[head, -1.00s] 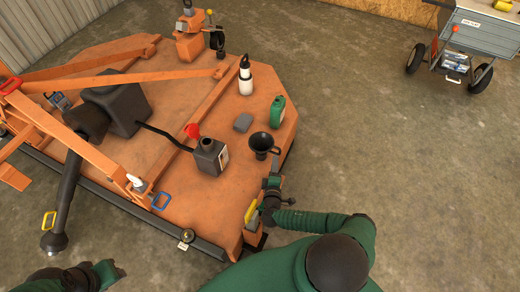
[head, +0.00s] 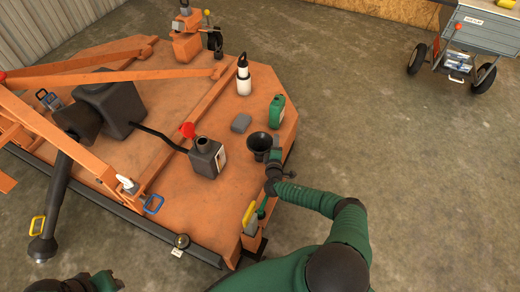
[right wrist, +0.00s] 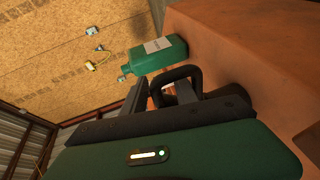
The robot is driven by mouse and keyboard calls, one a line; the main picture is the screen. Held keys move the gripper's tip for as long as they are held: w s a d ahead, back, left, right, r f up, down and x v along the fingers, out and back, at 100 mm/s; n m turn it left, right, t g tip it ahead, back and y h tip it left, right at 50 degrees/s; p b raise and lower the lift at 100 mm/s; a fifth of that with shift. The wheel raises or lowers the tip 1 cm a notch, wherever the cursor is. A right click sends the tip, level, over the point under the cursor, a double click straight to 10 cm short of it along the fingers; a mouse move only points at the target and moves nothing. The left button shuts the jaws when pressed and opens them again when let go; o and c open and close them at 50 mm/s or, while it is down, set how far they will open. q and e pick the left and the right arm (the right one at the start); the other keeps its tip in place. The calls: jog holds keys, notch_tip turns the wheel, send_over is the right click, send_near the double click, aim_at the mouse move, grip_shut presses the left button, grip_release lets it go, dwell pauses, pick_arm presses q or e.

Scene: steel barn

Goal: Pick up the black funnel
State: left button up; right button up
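The black funnel (head: 259,142) stands on the orange deck (head: 215,105) near its right edge, wide mouth up. My right gripper (head: 273,153) is at the funnel's near right side. In the right wrist view, a black loop (right wrist: 177,74), which looks like the funnel's handle, shows between and just beyond the spread fingers of my right gripper (right wrist: 164,88). I cannot tell whether they touch it.
A green bottle (head: 277,112) stands behind the funnel and also shows in the wrist view (right wrist: 155,57). A grey block (head: 241,123), a dark jug (head: 207,160) and a white bottle (head: 244,78) are close by. Concrete floor (head: 400,150) lies open to the right.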

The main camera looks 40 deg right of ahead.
grip_shut()
jog(key=shift+a, duration=0.1)
notch_tip(320, 180, up, 10)
jog(key=p, duration=0.6)
